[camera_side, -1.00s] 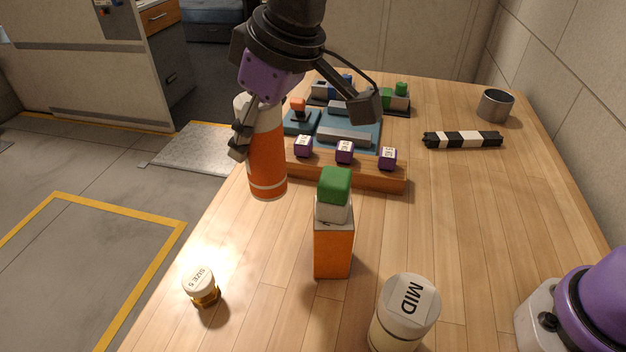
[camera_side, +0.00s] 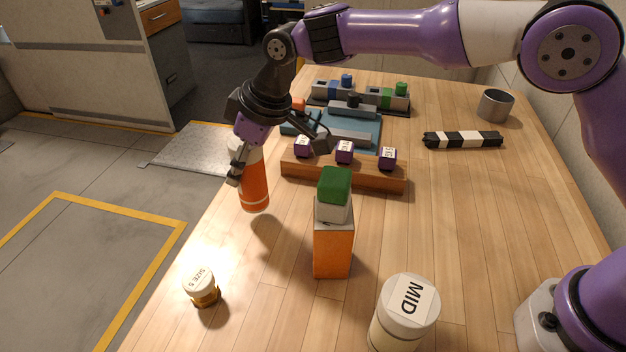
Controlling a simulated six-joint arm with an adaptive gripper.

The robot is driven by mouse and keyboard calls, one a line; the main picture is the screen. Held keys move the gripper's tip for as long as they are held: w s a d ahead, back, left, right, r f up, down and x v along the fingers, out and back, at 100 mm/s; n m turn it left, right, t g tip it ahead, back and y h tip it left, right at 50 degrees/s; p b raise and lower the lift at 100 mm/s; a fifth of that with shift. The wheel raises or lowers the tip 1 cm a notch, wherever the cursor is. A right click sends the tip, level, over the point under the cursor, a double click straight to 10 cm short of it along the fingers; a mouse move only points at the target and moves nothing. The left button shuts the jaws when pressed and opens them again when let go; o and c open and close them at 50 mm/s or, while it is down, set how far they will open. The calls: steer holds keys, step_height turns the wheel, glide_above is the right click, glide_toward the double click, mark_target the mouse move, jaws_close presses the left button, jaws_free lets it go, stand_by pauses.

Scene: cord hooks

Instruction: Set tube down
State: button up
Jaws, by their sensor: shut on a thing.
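The tube (camera_side: 254,190) is orange with a white upper part and a pale band near its lower end. It is almost upright near the left edge of the wooden table (camera_side: 470,220). My gripper (camera_side: 270,155) is around its upper part and shut on it, partly hiding the white end. The tube's lower end is close to the tabletop; I cannot tell whether it touches.
An orange box (camera_side: 333,248) with a green-topped block (camera_side: 334,187) stands right of the tube. A wooden rack (camera_side: 345,172) with purple blocks lies behind. A small "SIZE 5" jar (camera_side: 202,287) and a "MID" jar (camera_side: 405,312) are in front. The right side has free room.

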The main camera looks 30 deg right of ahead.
mark_target(247, 176)
steer(key=shift+f, duration=1.4)
steer(key=shift+f, duration=0.1)
steer(key=o, duration=1.3)
steer(key=shift+f, duration=0.1)
steer(key=shift+o, duration=0.2)
